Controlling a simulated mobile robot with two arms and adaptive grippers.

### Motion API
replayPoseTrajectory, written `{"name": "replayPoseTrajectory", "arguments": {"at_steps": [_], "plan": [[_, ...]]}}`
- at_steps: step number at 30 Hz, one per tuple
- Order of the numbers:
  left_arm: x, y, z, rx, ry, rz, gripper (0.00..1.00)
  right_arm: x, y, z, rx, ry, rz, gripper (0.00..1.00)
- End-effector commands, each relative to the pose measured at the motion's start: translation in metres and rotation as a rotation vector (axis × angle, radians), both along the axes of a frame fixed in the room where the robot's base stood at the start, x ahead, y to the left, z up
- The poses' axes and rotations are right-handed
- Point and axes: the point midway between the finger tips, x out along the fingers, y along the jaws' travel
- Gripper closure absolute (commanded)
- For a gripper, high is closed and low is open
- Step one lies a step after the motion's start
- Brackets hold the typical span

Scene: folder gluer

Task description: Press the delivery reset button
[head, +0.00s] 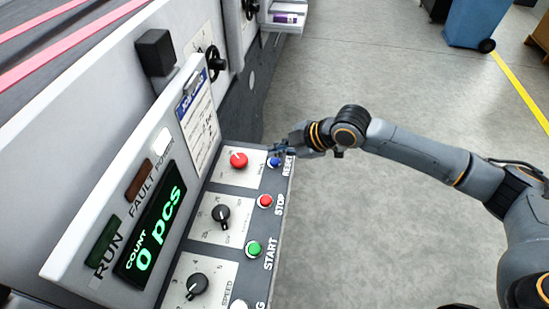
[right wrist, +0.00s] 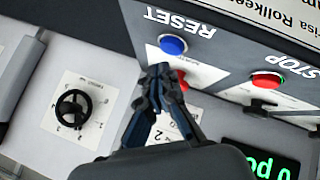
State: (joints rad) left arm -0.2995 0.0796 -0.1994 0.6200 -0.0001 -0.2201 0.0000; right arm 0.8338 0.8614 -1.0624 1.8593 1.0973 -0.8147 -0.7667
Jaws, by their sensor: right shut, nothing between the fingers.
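The blue RESET button (head: 274,162) sits at the far end of the button row on the sloped grey control panel, beside its RESET label. It also shows in the right wrist view (right wrist: 172,45), where the lettering appears upside down. My right gripper (head: 284,149) is at the panel's far end, close to the button. In the right wrist view its fingers (right wrist: 160,70) are together and empty. Their tips appear just short of the blue button, with a small gap in the picture; contact is not visible. My left gripper is out of view.
A red STOP button (head: 265,201) and a green START button (head: 254,248) share the row. A red knob (head: 238,160) and black dials (head: 221,215) are beside them. The display (head: 150,236) reads 0 pcs. Open floor lies right of the panel; a blue bin (head: 474,22) stands farther back.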

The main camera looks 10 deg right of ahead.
Motion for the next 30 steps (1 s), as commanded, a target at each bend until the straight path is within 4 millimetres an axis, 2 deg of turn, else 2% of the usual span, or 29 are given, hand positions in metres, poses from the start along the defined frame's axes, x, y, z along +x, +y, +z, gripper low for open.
{"name": "replayPoseTrajectory", "arguments": {"at_steps": [3, 13, 30], "plan": [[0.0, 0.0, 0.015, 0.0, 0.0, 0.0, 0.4, 0.0, 0.0, 0.016, 0.001, 0.0, 0.001, 1.0], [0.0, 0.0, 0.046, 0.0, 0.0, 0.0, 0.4, 0.0, 0.0, 0.047, 0.001, -0.001, 0.0, 1.0], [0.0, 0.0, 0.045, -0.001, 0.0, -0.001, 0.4, 0.0, 0.0, 0.047, 0.0, 0.0, 0.0, 1.0]]}}
